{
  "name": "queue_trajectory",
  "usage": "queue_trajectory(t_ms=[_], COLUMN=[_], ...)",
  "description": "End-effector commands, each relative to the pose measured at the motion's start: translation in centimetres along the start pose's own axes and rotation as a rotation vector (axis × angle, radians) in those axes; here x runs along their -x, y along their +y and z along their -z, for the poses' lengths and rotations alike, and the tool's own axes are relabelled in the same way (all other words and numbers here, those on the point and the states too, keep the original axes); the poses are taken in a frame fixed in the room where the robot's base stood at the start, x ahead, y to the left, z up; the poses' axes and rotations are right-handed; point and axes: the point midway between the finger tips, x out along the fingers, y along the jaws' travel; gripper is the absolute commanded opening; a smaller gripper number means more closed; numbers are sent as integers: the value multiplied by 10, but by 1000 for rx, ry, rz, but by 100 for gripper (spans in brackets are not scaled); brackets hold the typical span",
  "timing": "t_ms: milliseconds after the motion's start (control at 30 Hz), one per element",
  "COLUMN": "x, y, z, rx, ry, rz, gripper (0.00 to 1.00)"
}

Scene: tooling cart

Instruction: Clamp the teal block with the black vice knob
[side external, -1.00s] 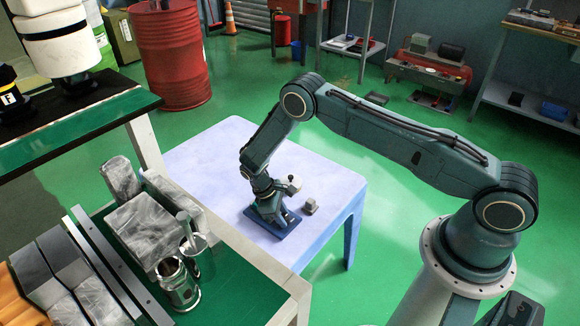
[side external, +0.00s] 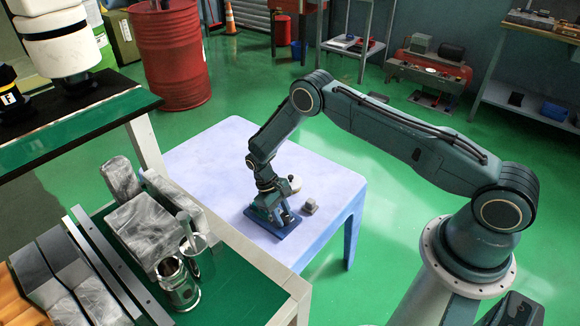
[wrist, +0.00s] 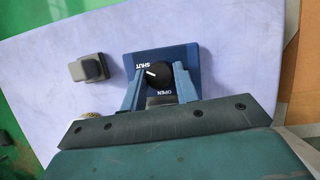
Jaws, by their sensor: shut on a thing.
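The blue vice base (wrist: 190,53) sits on the pale table, and in the side view (side external: 286,232) it lies under my gripper. The black vice knob (wrist: 158,76) is round, with SHUT and OPEN lettering and a white pointer mark directed towards SHUT. My gripper (wrist: 158,80) is shut on the knob, one blue finger on each side; in the side view (side external: 282,217) the arm comes down onto the vice. I cannot make out a teal block; my fingers and wrist hide the near part of the vice.
A small grey block with a dark face (wrist: 88,68) stands left of the vice on the pale table (side external: 225,150); it also shows in the side view (side external: 310,206). A bench with metal parts (side external: 235,295) stands left. The far tabletop is clear.

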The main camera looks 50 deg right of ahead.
Motion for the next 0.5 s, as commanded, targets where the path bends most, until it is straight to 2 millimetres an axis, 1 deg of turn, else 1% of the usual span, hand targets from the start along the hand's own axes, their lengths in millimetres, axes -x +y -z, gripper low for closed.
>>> queue_trajectory(t_ms=[133,167,233,267,500], x=[0,0,0,0,0], y=[0,0,0,0,0], z=[0,0,0,0,0], rx=[0,0,1,1,2], ry=[-1,-1,-1,-1,0], rz=[-1,-1,-1,-1,-1], gripper=[7,36,49,52,52])
